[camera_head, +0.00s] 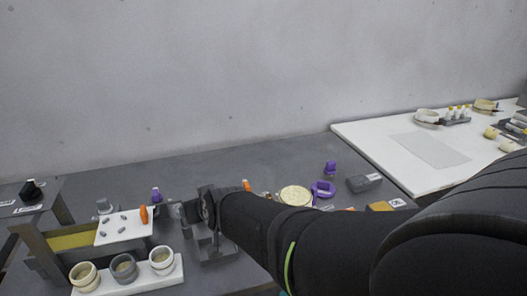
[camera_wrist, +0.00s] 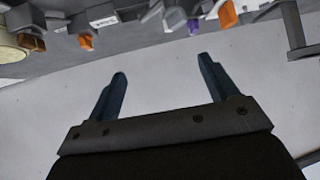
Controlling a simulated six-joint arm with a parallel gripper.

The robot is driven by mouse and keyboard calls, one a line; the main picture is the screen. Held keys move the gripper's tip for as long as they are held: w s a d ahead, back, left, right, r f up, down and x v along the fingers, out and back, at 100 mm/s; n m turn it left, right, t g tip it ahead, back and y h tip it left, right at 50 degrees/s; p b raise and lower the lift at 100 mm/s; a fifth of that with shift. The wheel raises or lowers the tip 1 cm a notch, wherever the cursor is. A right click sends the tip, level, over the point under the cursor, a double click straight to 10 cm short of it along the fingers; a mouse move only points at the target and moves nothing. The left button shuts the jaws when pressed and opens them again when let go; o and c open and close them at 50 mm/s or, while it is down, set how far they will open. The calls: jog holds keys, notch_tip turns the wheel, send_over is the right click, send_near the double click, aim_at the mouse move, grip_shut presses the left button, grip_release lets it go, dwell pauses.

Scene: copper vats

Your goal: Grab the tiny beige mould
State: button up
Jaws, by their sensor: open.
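I cannot tell for certain which thing is the tiny beige mould. Beige candidates in the head view are a round beige piece (camera_head: 295,195) on the grey bench right of my gripper, and small beige pieces (camera_head: 491,132) on the white table at far right. My gripper (camera_head: 190,212) is over the grey bench, partly hidden by my own arm. In the wrist view, its two dark blue fingers (camera_wrist: 162,70) are spread with nothing between them. A beige round thing (camera_wrist: 10,48) is cut off at the left edge of that view.
A white rack with three cups (camera_head: 123,268) stands at front left, beside a white board (camera_head: 124,228) with small grey pieces. A purple holder (camera_head: 322,189) and grey box (camera_head: 364,183) lie right. The white table (camera_head: 385,160) has free room.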

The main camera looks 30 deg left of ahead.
jog(key=s+a+n+g+h, duration=0.1)
jog(key=s+a+n+g, duration=0.3)
jog(key=a, duration=0.5)
jog(key=n+g+h, duration=0.2)
jog(key=n+h, duration=0.5)
jog(key=n, duration=0.1)
send_near(83, 276)
jog(key=f, duration=0.3)
jog(key=shift+s+d+f+m+y, duration=0.2)
jog(key=shift+s+f+m+y, duration=0.1)
jog(key=shift+f, duration=0.1)
jog(key=shift+w+a+f, duration=0.1)
jog(key=shift+a+f, duration=0.05)
jog(key=shift+f, duration=1.2)
jog(key=shift+w+a+f, duration=0.1)
jog(key=shift+a+f, duration=0.05)
jog(key=shift+f, duration=1.25)
jog(key=c, duration=1.1)
